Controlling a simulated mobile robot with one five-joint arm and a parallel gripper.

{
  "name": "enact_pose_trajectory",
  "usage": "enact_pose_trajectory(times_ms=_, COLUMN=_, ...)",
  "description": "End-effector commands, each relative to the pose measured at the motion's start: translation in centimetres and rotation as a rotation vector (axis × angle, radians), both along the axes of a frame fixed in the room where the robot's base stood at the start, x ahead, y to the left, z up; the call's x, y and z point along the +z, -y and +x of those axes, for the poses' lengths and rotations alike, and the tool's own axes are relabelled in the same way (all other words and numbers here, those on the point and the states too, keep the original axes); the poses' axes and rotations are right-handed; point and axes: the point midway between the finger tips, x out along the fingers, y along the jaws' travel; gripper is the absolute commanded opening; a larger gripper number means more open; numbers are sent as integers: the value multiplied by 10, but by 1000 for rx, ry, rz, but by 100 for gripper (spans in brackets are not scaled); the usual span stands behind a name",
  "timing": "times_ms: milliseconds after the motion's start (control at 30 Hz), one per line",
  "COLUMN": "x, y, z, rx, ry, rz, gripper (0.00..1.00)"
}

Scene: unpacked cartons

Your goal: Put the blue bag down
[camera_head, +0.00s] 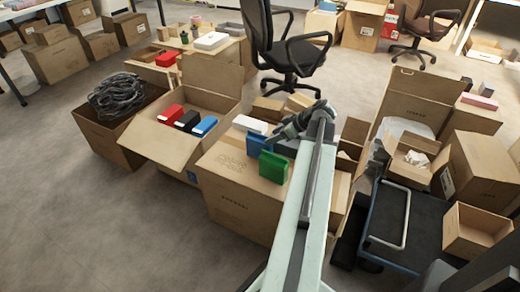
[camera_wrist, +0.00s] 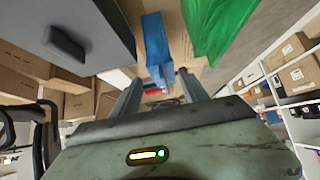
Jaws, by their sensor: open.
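The blue bag (camera_head: 257,145) stands upright on top of a closed carton (camera_head: 235,196) in the head view. In the wrist view the blue bag (camera_wrist: 155,42) is just ahead of my fingertips, roughly in line with the gap between them. My gripper (camera_head: 274,139) is open, close beside the bag at the carton's far side; it also shows in the wrist view (camera_wrist: 160,88). Neither finger is clearly pressed on the bag. My arm and gripper hide part of the carton top.
A green bag (camera_head: 274,168) stands close by the blue one. A white item (camera_head: 249,124) lies behind them. To the left, an open carton (camera_head: 160,143) holds red, black and blue items. A dark trolley (camera_head: 400,232) and open cartons crowd the right. Bare floor lies front left.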

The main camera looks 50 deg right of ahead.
Motion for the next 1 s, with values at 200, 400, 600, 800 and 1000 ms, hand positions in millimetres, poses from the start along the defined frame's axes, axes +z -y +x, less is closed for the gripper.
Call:
enact_pose_trajectory(times_ms=200, x=-34, y=-7, z=28, rx=1, ry=1, rz=0, gripper=52)
enact_pose_trajectory(times_ms=400, x=-36, y=-9, z=32, rx=1, ry=1, rz=1, gripper=52)
enact_pose_trajectory(times_ms=600, x=-65, y=-16, z=53, rx=2, ry=1, rz=0, gripper=52)
enact_pose_trajectory(times_ms=800, x=-69, y=-19, z=63, rx=-1, ry=1, rz=1, gripper=52)
enact_pose_trajectory(times_ms=1000, x=-68, y=-19, z=63, rx=-1, ry=1, rz=1, gripper=27)
